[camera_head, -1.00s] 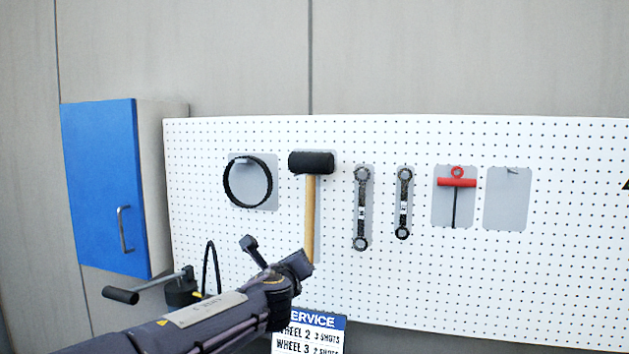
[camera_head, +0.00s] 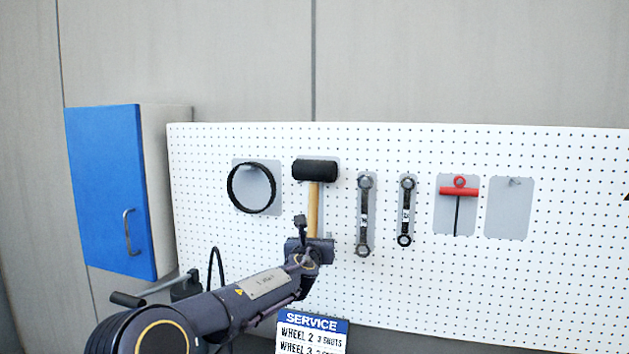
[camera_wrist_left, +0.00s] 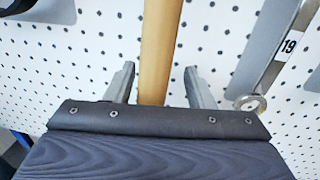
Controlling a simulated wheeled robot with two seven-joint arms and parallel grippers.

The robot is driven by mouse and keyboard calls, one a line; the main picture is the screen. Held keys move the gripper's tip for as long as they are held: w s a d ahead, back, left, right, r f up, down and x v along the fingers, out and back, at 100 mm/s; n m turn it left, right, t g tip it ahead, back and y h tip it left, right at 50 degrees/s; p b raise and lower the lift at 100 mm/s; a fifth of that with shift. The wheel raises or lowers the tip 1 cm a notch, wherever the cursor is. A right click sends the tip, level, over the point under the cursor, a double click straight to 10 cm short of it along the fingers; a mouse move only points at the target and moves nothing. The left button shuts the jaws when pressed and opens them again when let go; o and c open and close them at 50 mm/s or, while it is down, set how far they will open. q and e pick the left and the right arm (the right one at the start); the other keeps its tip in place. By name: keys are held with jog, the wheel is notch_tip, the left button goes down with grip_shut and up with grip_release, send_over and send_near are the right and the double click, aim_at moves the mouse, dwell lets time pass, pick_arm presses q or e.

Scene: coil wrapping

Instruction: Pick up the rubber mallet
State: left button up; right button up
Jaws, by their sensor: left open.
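The rubber mallet (camera_head: 315,172) hangs upright on the white pegboard, its black head at the top and its wooden handle pointing down. My left gripper (camera_head: 314,228) is in front of the lower handle in the head view and hides the handle's end. In the left wrist view my left gripper (camera_wrist_left: 159,84) is open, with one finger on each side of the wooden handle (camera_wrist_left: 159,45). A gap shows between the handle and each finger. I cannot tell how deep the handle sits between the fingers. My right gripper is not in view.
The pegboard (camera_head: 400,300) also holds a black ring (camera_head: 231,190) left of the mallet, two wrenches (camera_head: 364,215) and a red T-handle tool (camera_head: 459,191) to the right. A blue cabinet (camera_head: 105,190) is at left. A service sign (camera_head: 312,334) stands below.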

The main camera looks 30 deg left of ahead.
pick_arm(q)
grip_shut()
jog(key=shift+r, duration=0.1)
dwell(0.4)
jog(key=shift+r, duration=0.1)
